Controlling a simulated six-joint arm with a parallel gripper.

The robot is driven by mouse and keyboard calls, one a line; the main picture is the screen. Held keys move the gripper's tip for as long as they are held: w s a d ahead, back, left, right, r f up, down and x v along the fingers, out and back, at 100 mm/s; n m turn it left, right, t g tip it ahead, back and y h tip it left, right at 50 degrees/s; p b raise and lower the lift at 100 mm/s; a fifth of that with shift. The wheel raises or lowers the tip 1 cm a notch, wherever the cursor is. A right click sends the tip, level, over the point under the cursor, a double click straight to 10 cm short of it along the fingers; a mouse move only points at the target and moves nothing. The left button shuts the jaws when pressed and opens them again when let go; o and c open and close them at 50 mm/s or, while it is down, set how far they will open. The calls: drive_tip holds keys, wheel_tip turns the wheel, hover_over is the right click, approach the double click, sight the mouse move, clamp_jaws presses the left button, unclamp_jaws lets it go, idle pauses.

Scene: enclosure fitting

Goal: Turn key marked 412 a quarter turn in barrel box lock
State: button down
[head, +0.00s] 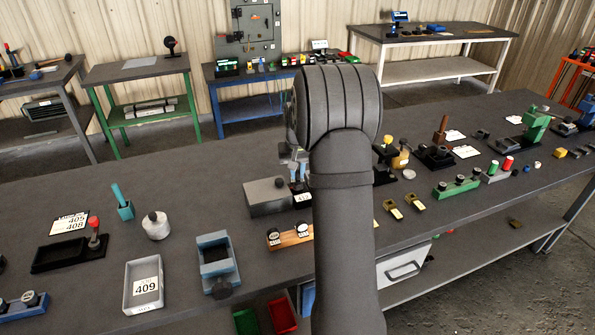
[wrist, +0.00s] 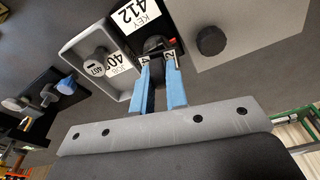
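My gripper (wrist: 160,68) points down beside a grey box (wrist: 245,45) with a round black knob (wrist: 211,40). Its two blue fingers stand a little apart on either side of a small dark piece (wrist: 153,45). White patches with parts of digits, a 4 and a 2, show at the fingertips. I cannot tell whether the fingers press on this piece. A card reading KEY 412 (wrist: 136,13) lies just beyond it. In the head view the grey box (head: 270,196) stands left of my gripper (head: 298,172), and my arm hides much of that spot. No key turn is visible.
Blue holder (head: 216,262), tray marked 409 (head: 143,284) and wooden block (head: 290,237) crowd the bench front. Bench left of the box is clearer.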

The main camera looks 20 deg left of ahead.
drive_tip(key=shift+n, duration=1.9)
drive_tip(key=c, duration=1.4)
unclamp_jaws()
drive_tip(key=shift+o, duration=0.2)
drive_tip(key=shift+r, duration=0.15)
wheel_tip(320, 180, up, 17)
drive_tip(key=s+d, duration=0.1)
drive_tip(key=d, duration=0.1)
drive_tip(key=shift+s, duration=0.35)
